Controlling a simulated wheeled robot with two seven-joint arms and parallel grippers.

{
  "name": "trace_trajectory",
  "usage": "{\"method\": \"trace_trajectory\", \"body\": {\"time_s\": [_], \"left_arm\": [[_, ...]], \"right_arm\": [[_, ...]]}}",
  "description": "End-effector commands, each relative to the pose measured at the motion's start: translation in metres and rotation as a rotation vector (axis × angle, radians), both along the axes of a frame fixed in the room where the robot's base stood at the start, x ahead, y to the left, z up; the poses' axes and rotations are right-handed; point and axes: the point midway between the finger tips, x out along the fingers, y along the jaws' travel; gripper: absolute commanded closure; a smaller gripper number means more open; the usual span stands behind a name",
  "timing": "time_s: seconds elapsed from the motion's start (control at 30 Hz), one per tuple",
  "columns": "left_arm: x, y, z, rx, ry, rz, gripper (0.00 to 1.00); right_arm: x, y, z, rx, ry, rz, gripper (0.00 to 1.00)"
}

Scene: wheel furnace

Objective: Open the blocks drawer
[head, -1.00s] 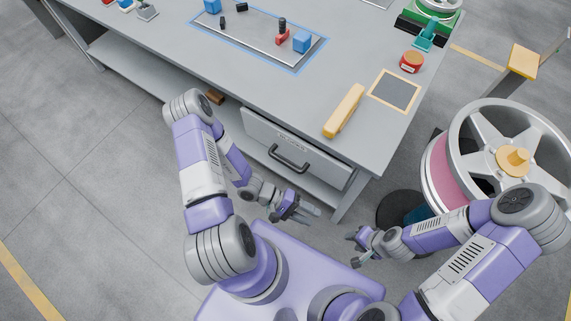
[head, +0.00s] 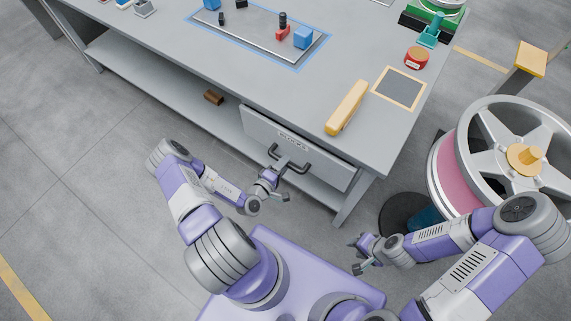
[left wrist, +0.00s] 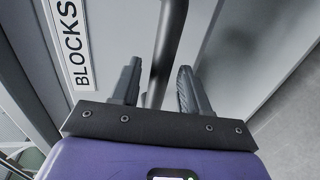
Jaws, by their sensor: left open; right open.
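The blocks drawer (head: 318,160) is a grey front under the workbench, and it looks shut. Its label reads BLOCKS in the left wrist view (left wrist: 72,42). A dark bar handle (head: 296,160) stands out from the drawer front. My left gripper (head: 281,170) is at the handle. In the left wrist view, the handle bar (left wrist: 168,45) runs between the two open fingers of my left gripper (left wrist: 160,85); I cannot tell whether either finger touches it. My right gripper (head: 361,254) is open and empty, low to the right, apart from the drawer.
A large wheel (head: 500,155) stands to the right. A brown item (head: 213,97) lies on the lower shelf. The floor before the drawer is clear.

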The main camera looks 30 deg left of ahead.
Motion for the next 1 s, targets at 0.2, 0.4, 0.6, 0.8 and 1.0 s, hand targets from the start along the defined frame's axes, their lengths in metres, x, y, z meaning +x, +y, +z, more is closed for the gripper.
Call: {"method": "trace_trajectory", "body": {"time_s": [0.2,0.4,0.6,0.8,1.0], "left_arm": [[0.0139,-0.0013,-0.003,-0.001,0.0,-0.001,0.55],[0.0144,-0.0014,-0.0023,-0.001,0.001,-0.002,0.55],[0.0141,-0.0015,-0.0024,-0.002,0.0,-0.002,0.81],[0.0142,-0.0015,-0.0022,-0.001,0.0,-0.002,1.0],[0.0136,-0.0016,-0.002,-0.001,0.0,-0.002,1.0]], "right_arm": [[0.0,0.0,-0.0058,0.0,0.0,0.0,0.57],[-0.0001,0.0001,-0.0052,0.0,0.0,0.0,0.57],[0.0,0.0,-0.0052,0.0,0.0,0.0,0.57],[0.0,0.0001,-0.0053,0.0,0.0,0.0,0.57],[-0.0001,0.0,-0.0048,0.0,0.0,0.0,0.57]]}}
